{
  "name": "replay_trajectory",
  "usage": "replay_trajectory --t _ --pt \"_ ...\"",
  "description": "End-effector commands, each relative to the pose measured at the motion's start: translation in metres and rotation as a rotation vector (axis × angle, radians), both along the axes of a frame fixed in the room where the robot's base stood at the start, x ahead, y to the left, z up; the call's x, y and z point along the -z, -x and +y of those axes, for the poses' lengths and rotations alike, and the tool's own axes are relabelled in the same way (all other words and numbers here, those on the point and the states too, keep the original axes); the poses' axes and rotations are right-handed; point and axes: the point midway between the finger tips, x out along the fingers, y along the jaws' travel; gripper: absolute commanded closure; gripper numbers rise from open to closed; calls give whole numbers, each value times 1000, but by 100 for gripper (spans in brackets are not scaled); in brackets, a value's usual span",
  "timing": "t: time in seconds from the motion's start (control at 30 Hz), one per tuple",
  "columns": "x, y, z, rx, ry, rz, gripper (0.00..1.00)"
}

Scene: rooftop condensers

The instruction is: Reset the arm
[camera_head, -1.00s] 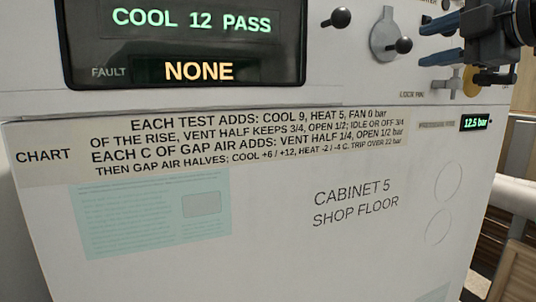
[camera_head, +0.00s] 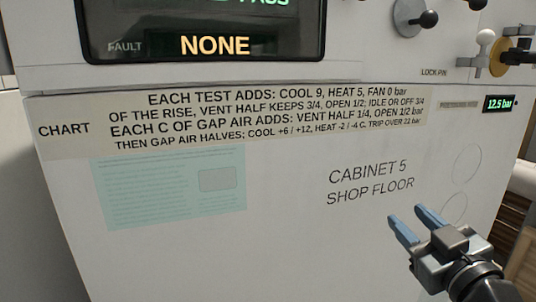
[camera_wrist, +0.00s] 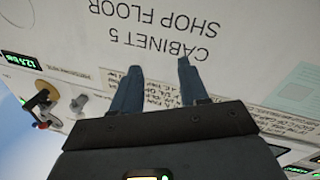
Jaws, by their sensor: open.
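My gripper (camera_head: 418,224) is at the lower right of the head view, in front of the white cabinet (camera_head: 290,250). Its two blue fingers are apart with nothing between them. In the wrist view my gripper (camera_wrist: 157,72) points at the cabinet face (camera_wrist: 240,40), which appears upside down with the "CABINET 5 SHOP FLOOR" lettering beyond the fingertips. I cannot tell whether the fingertips touch the face.
A dark display (camera_head: 200,35) reads NONE beside FAULT. A chart label (camera_head: 235,125) runs below it. A small readout (camera_head: 499,103) shows 12.5 bar. Knobs and levers (camera_head: 408,20) stick out at the upper right, including a lock pin (camera_head: 484,50). A pale pipe (camera_head: 524,178) stands at the right.

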Motion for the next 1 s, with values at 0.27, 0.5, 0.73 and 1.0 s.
replay_trajectory --t 0.27,0.5,0.73,1.0 --pt "87 79 20 90 -183 96 56" --pt "138 161 29 159 -277 168 56" --pt "164 246 34 201 -318 231 56" --pt "167 342 32 203 -324 298 56"
